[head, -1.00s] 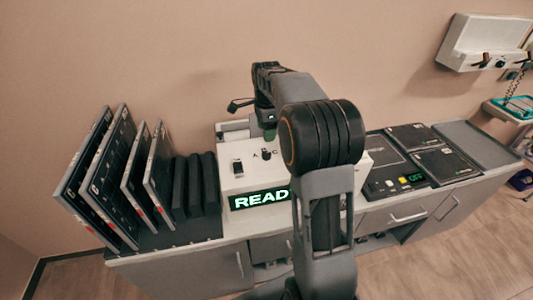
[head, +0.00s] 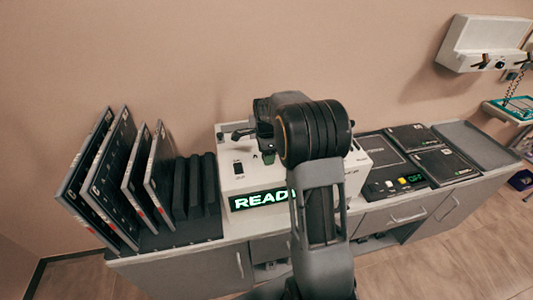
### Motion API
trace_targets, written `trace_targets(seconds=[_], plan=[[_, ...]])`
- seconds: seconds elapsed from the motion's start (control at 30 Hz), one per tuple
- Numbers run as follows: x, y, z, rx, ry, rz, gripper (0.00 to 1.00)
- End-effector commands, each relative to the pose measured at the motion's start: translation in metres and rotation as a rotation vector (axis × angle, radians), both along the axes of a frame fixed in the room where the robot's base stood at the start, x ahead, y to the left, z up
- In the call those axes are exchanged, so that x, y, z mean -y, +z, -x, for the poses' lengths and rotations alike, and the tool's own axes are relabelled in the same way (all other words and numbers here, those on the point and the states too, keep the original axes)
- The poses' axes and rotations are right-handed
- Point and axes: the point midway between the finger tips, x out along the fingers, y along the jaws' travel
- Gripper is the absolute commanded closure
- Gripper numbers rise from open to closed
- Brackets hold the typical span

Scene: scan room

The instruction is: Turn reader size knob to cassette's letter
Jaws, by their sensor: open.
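The reader is a white box (head: 232,185) on the counter, with a green lit display (head: 258,200) whose visible letters read "READ"; my arm covers its right part. Its size knob and the letters around it are hidden behind my gripper and wrist. My gripper (head: 254,141) is low over the reader's top, at the knob's place; I cannot tell whether it touches the knob. A small switch (head: 238,168) shows on the reader's left front. Cassettes (head: 105,185) stand upright in a rack at the left; their small letters are hard to read.
Dark narrow blocks (head: 195,185) stand between the rack's cassettes and the reader. Right of the reader is a dark panel with buttons (head: 403,181), with flat dark cassettes (head: 443,164) beside it. A grey tray (head: 480,145) at the right end is empty. A wall unit (head: 485,43) hangs at upper right.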

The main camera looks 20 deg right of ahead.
Motion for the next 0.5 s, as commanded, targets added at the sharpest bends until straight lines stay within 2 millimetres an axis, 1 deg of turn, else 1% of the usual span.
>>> trace_targets(seconds=[0.07, 0.5], plan=[[0.0, 0.0, 0.0, 0.0, 0.0, 0.0, 0.4], [-0.0001, 0.0002, 0.0001, 0.0, 0.0, 0.0, 0.82]])
